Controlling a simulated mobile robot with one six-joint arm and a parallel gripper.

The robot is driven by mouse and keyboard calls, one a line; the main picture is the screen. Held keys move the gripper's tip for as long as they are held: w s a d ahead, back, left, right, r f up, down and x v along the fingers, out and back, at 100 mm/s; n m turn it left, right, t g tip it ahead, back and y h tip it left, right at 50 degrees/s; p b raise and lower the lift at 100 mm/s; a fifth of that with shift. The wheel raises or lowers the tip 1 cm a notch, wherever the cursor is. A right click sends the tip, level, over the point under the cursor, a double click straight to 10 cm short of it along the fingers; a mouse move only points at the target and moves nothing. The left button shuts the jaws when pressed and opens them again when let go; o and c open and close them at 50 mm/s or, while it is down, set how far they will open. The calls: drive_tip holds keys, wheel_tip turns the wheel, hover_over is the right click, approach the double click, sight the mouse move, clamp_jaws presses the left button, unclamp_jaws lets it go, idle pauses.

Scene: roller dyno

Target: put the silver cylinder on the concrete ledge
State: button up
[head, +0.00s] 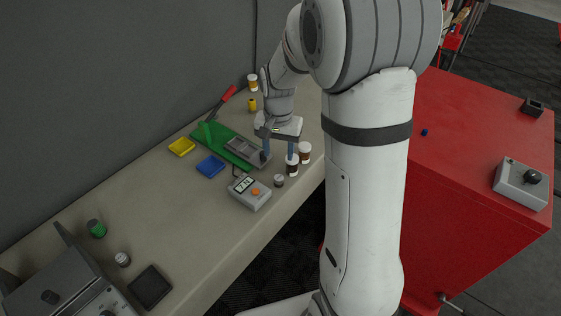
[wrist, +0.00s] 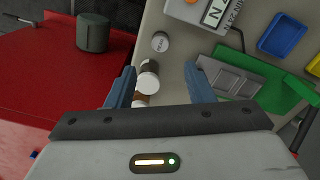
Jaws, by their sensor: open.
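My gripper (head: 278,151) is open and points down over the concrete ledge (head: 190,228). In the wrist view its two blue fingers stand apart (wrist: 160,72), with brown bottles with white caps (wrist: 147,78) between or below them. A small silver cylinder (head: 278,181) stands on the ledge near its front edge, beside the grey meter; it also shows in the wrist view (wrist: 160,41), beyond the fingertips. Another small silvery cylinder (head: 122,259) stands further left on the ledge. I cannot tell which one the task names. Neither is held.
The grey meter (head: 249,192), green board (head: 215,138), blue tray (head: 210,166) and yellow tray (head: 182,147) crowd the ledge. A dark grey cylinder (wrist: 92,33) stands on the red cabinet (head: 465,130). The ledge left of the meter has free room.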

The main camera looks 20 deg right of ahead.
drive_tip(key=s+r+n+t, duration=0.1)
drive_tip(key=s+r+n, duration=0.1)
drive_tip(key=s, duration=0.5)
drive_tip(key=s+r+n+t, duration=0.1)
drive_tip(key=s+r+n, duration=0.1)
drive_tip(key=s+r, duration=0.3)
drive_tip(key=s+a+r+n+t, duration=0.1)
drive_tip(key=s+r, duration=0.3)
drive_tip(key=s, duration=0.4)
drive_tip(key=shift+s+r+n, duration=0.25)
drive_tip(key=shift+s+n, duration=0.05)
drive_tip(key=shift+n, duration=0.3)
